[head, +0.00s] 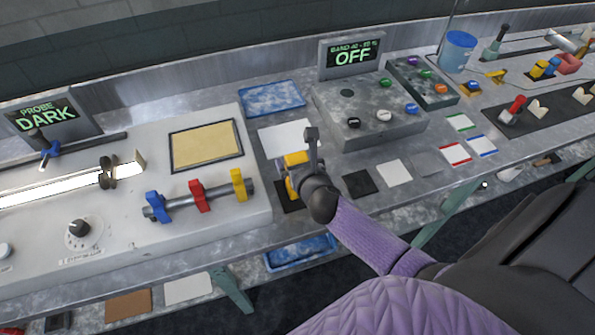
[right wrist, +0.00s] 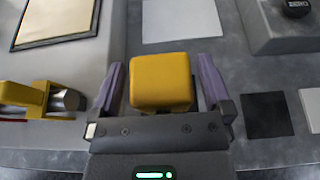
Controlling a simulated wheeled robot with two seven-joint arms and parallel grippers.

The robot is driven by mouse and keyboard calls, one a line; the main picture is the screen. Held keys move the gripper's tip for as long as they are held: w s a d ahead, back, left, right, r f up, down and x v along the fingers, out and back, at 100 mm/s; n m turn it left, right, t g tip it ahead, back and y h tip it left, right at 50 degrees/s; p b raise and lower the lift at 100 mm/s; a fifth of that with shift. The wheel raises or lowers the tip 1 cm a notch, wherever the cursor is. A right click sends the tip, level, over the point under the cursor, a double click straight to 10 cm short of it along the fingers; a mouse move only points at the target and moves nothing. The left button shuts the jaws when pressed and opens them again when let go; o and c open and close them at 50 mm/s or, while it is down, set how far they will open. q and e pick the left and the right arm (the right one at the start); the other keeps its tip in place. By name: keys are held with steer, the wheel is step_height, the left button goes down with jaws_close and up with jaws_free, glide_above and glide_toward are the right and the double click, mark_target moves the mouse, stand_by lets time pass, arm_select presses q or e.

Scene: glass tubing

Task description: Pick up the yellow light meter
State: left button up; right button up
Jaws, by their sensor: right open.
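The yellow light meter (head: 296,158) stands on the bench by a black square pad (head: 287,196), partly hidden behind my right gripper (head: 303,164). In the right wrist view the meter (right wrist: 162,80) is a rounded yellow block. It sits between the two purple fingers of my right gripper (right wrist: 161,85). The fingers are open, with a narrow gap visible on each side of the block. The meter's lower part is hidden by the gripper body. My left gripper is not in view.
Left of the meter is a pale console with a rod carrying blue, red and yellow clamps (head: 199,196). A white sheet (head: 285,138) lies behind it. A grey control box (head: 368,112) with knobs stands to the right. Coloured pads lie along the front edge.

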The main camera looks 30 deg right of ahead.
jaws_close()
stand_by(0.4)
